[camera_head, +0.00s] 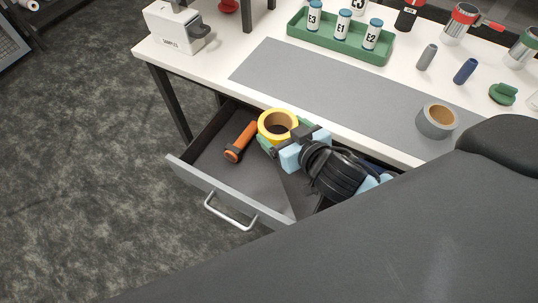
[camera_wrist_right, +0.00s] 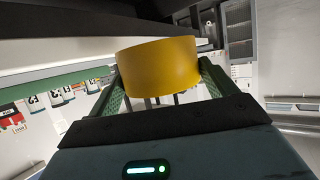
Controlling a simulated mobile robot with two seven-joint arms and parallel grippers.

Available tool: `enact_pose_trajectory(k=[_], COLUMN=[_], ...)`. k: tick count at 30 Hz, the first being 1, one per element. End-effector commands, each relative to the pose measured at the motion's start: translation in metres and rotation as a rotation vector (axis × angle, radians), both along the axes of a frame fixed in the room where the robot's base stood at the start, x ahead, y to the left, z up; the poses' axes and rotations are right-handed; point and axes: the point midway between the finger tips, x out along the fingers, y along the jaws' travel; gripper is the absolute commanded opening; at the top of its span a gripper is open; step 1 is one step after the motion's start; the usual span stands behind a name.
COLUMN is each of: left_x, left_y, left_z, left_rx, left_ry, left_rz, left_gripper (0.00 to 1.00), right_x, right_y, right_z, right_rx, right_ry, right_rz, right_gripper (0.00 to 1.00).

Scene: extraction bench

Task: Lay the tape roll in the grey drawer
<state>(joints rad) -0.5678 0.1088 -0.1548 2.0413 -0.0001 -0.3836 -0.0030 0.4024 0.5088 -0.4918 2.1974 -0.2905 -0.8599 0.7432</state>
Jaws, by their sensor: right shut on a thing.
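A yellow tape roll (camera_head: 271,133) with a tan core is held by my right gripper (camera_head: 286,140) over the open grey drawer (camera_head: 236,200). In the right wrist view the yellow tape roll (camera_wrist_right: 158,66) sits between the two green fingers of the right gripper (camera_wrist_right: 163,80), which are shut on it. My right arm hides the drawer's right part. I cannot tell how high the roll is above the drawer floor. My left gripper is not in view.
A green tray (camera_head: 338,45) holds several labelled vials. The bench edge runs just behind the roll. The drawer's middle floor (camera_head: 258,180) is clear.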

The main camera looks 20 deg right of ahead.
Motion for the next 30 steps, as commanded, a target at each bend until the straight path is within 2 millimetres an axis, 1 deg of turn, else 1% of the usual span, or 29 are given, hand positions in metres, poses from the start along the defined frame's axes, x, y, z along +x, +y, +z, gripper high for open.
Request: enact_pose_trajectory(k=[3,5,8,18,24,27,30], left_x=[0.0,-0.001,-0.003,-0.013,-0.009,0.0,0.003], left_y=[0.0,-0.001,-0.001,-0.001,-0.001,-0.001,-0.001], left_z=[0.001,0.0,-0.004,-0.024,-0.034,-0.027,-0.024], left_rx=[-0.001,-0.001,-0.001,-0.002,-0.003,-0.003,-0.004], left_ry=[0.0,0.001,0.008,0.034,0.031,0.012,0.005], left_rz=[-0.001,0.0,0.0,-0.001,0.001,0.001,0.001], left_gripper=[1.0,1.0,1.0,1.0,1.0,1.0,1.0], right_x=[0.001,0.0,0.0,0.0,-0.001,0.021,0.035], right_y=[0.0,0.0,0.0,0.0,0.0,0.003,0.004], right_z=[0.001,-0.002,-0.017,-0.096,-0.142,-0.135,-0.135], right_rx=[0.0,0.0,-0.001,-0.002,-0.002,-0.001,-0.001], right_ry=[-0.003,-0.002,0.001,0.003,0.004,-0.008,-0.006], right_rz=[0.001,0.0,-0.001,-0.001,-0.001,0.001,0.001], right_gripper=[0.6,0.6,0.6,0.6,0.6,0.6,0.6])
